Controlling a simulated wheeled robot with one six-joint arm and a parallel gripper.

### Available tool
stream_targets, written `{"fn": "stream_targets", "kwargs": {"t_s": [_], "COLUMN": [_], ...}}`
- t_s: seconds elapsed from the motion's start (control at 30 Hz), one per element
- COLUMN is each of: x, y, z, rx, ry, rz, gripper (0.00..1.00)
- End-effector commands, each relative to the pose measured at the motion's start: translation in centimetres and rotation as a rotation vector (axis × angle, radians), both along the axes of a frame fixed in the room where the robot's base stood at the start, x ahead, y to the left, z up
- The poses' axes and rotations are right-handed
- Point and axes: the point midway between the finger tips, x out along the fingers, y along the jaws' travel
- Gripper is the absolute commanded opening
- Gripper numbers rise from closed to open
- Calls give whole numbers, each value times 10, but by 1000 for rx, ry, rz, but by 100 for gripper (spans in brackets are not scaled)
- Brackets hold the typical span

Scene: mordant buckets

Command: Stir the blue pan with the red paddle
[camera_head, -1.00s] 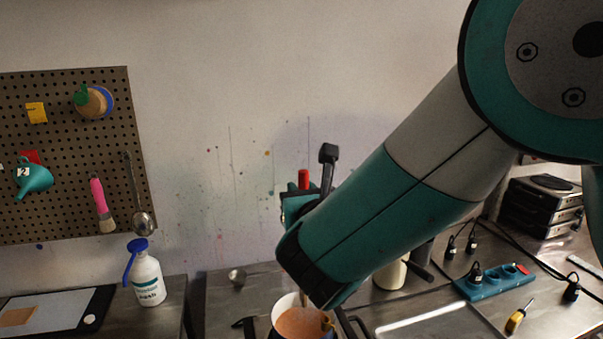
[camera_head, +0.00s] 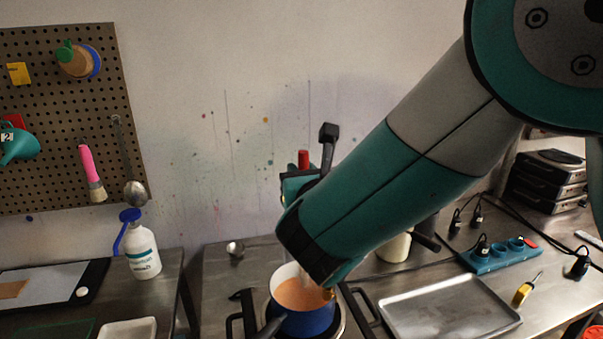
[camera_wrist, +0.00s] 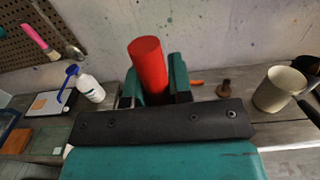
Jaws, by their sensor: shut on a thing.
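The blue pan (camera_head: 308,324) stands on a round hob at the bottom middle of the head view, with orange liquid (camera_head: 298,293) inside. Its dark handle points to the lower left. My gripper (camera_head: 300,187) is above and behind the pan, partly hidden by my forearm. It is shut on the red paddle (camera_head: 303,158), whose red top sticks up above the jaws. In the wrist view the red paddle (camera_wrist: 148,65) stands between the fingers of my gripper (camera_wrist: 156,88). The paddle's lower end is mostly hidden, so I cannot tell how deep it reaches.
A metal tray (camera_head: 447,333) lies right of the pan. A cream pot (camera_head: 393,248) stands behind my forearm; it also shows in the wrist view (camera_wrist: 277,92). A blue power strip (camera_head: 500,256) with cables is at the right. A white bottle (camera_head: 142,256) stands at the left.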

Motion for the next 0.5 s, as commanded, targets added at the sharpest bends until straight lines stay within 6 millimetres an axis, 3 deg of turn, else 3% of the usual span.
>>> {"fn": "stream_targets", "kwargs": {"t_s": [0.5], "x": [0], "y": [0], "z": [-59], "rx": [-1], "ry": [0], "rz": [0], "gripper": [0]}}
